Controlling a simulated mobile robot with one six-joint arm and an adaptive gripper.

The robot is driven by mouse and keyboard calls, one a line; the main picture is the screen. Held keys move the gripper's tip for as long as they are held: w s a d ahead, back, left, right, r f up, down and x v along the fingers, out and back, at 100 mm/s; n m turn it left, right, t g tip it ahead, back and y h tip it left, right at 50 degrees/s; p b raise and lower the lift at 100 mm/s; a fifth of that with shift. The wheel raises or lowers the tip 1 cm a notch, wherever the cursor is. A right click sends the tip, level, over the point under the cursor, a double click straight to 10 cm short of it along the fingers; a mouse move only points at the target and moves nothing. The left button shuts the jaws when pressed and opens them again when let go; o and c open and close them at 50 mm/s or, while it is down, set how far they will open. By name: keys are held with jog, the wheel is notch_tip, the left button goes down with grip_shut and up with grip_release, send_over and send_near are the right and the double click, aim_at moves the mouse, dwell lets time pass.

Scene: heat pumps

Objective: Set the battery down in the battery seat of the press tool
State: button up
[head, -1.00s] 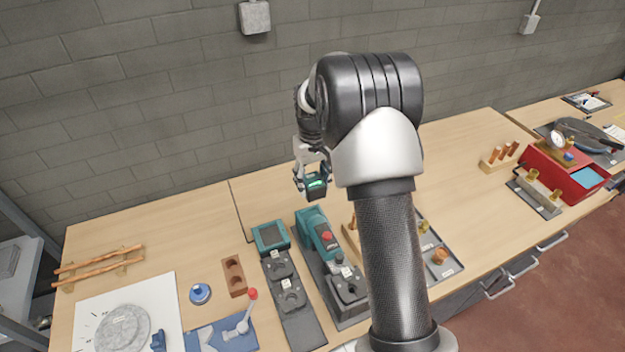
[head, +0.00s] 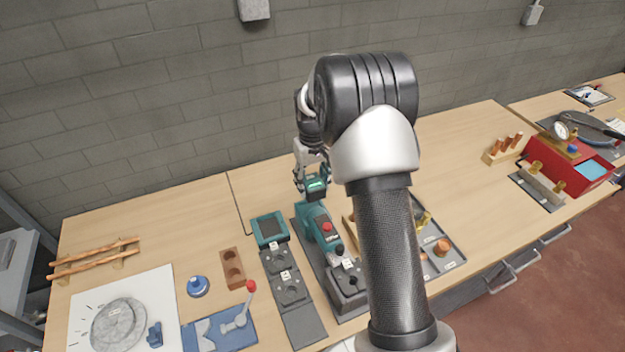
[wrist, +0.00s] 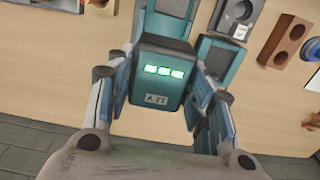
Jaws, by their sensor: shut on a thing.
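The battery (wrist: 160,78) is a teal and black block with three lit green bars, held between my fingers in the wrist view. My gripper (head: 315,184) is shut on it; in the head view the battery (head: 317,187) shows just above the rear end of the press tool. The press tool (head: 319,226) is teal with a red button and lies in a dark grey tray (head: 300,235). In the wrist view the press tool (wrist: 170,18) shows beyond the battery.
A charger with a teal-framed screen (head: 270,229) stands left of the tool. A brown block with holes (head: 232,268) and a blue clamp (head: 222,328) lie further left. My arm hides part of the grey parts tray (head: 453,265).

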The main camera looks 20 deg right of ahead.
jog(key=shift+f+b, duration=1.5)
jog(key=shift+f, duration=1.25)
jog(key=shift+f+b, duration=1.15)
jog(key=shift+f, duration=0.8)
jog(key=o, duration=1.4)
